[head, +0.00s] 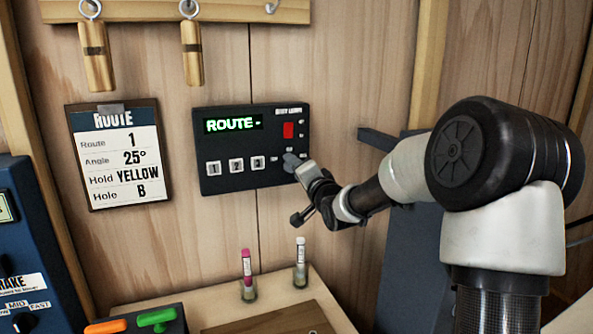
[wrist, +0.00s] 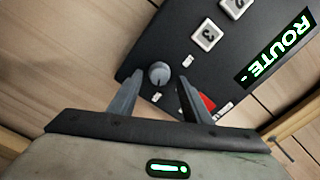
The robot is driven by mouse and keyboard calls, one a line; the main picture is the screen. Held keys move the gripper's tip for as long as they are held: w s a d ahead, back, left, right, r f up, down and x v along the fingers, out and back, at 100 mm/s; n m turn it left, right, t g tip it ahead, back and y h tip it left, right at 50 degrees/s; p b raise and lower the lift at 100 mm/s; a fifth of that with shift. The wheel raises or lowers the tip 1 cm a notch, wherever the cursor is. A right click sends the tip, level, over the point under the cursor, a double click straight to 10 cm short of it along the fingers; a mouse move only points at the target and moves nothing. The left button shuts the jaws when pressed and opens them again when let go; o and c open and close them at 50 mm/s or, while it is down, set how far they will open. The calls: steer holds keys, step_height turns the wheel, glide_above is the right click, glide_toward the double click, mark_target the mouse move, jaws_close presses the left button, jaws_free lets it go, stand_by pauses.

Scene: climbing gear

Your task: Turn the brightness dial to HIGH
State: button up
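The black control panel (head: 225,176) on the wooden wall has a green "ROUTE -" display, a red switch and numbered buttons. Its round grey dial (wrist: 159,74) shows in the wrist view, with small white labels around it. I cannot read the labels or tell which one the dial points at. My gripper (head: 294,164) is at the panel's lower right and hides the dial in the head view. In the wrist view its two fingers are apart, one on each side of the dial, with visible gaps. The red switch (wrist: 207,102) is partly hidden behind the right finger.
A route card (head: 119,155) hangs left of the panel. Wooden pegs (head: 96,57) hang above. Below, two tubes (head: 247,268) stand on a wooden ledge, beside orange and green handles (head: 156,317). A blue brake box (head: 30,245) is at far left.

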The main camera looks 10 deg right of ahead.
steer(key=shift+s, duration=0.15)
steer(key=s+d, duration=0.3)
steer(key=s, duration=1.4)
steer(key=shift+d, duration=0.2)
steer(key=shift+w, duration=0.1)
